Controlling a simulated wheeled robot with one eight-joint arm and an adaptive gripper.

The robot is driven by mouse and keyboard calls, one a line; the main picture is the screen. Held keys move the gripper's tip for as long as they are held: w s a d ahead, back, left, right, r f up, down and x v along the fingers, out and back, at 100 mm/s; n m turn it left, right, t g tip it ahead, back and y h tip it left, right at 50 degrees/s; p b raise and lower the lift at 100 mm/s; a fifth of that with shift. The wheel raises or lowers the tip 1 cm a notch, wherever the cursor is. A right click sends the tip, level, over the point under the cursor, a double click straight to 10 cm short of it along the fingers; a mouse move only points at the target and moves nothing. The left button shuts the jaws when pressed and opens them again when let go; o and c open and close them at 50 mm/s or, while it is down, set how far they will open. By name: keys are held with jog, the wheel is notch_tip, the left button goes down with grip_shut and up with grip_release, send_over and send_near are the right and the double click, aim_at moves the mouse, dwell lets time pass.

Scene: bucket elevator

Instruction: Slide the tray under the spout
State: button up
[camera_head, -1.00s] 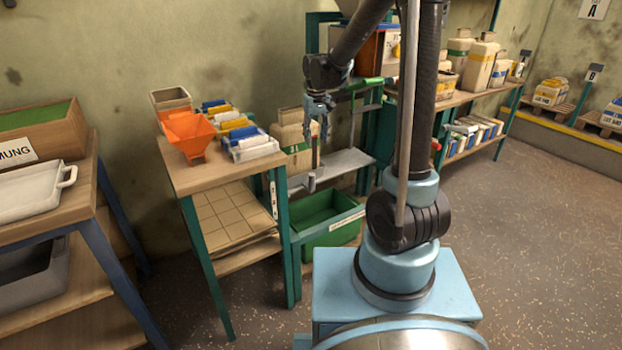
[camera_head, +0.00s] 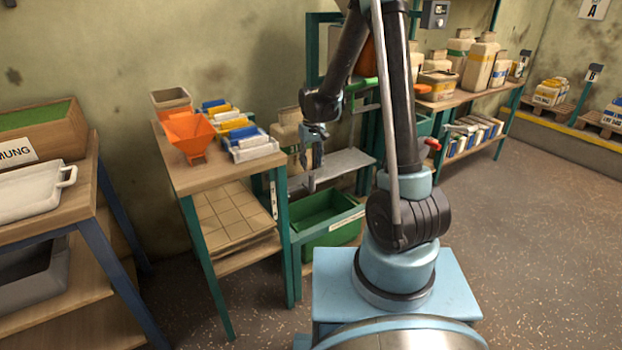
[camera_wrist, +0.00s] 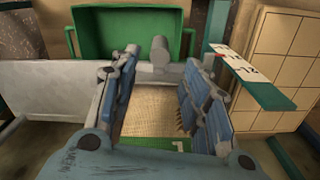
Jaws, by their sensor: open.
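A flat grey metal tray (camera_head: 340,166) sits in the green frame above a green bin (camera_head: 318,214). In the wrist view the tray (camera_wrist: 52,88) is at the left, and a grey bar with an upright round grey post (camera_wrist: 159,50) extends from it. My gripper (camera_head: 313,165) is open and points down at the tray's left end. In the wrist view the gripper's fingers (camera_wrist: 161,60) straddle the line of the post, with no clear contact. In the head view the gripper hides the post. I cannot make out the spout; my arm covers much of the frame.
A beige jug (camera_head: 287,130) is behind my gripper. A stocked shelf (camera_head: 465,92) is at the right. Open floor (camera_head: 540,240) lies at the right.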

aim_at(312, 176)
jog(key=shift+f, duration=3.8)
grip_shut()
